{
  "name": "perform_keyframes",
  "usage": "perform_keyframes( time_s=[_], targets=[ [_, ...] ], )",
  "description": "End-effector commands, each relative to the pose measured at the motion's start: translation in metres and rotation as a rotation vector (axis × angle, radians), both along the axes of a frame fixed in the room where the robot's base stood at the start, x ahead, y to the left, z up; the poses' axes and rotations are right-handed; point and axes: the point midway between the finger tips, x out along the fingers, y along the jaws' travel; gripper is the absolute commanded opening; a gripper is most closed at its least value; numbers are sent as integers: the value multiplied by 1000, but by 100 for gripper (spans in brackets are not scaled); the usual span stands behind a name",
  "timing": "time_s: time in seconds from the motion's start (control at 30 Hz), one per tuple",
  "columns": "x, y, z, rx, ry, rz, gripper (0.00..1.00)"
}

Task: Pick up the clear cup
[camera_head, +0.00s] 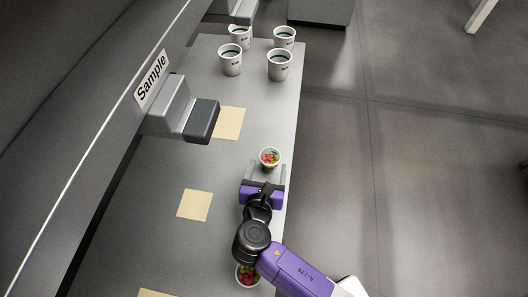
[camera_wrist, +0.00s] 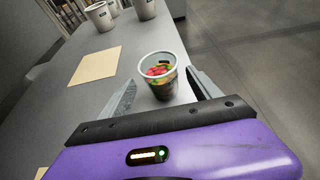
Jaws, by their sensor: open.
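A clear cup (camera_head: 269,158) holding red, green and yellow candies stands upright on the grey table (camera_head: 150,225), near its right edge. In the wrist view the same cup (camera_wrist: 158,75) stands between the two fingers, toward their tips. A second cup of candies (camera_head: 247,275) is partly hidden beneath my arm at the bottom of the head view.
Several white cups with dark contents, such as one cup (camera_head: 279,65), stand at the table's far end. A dispenser (camera_head: 185,112) under a "Sample" sign (camera_head: 152,78) juts over the table at left. Tan squares, one a bare square (camera_head: 194,205), lie flat on the table.

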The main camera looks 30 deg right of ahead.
Motion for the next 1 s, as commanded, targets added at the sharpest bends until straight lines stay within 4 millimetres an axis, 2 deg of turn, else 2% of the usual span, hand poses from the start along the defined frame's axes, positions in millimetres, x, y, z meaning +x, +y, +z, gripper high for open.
perform_keyframes(
  time_s=[0.37, 0.63, 0.97, 1.0],
  targets=[
    [24, -19, -15, 0, 1, -3, 73],
    [50, -38, -33, 1, -1, -2, 73],
    [55, -42, -36, 1, 0, 0, 73],
    [55, -42, -36, 1, 0, 0, 67]
  ],
)
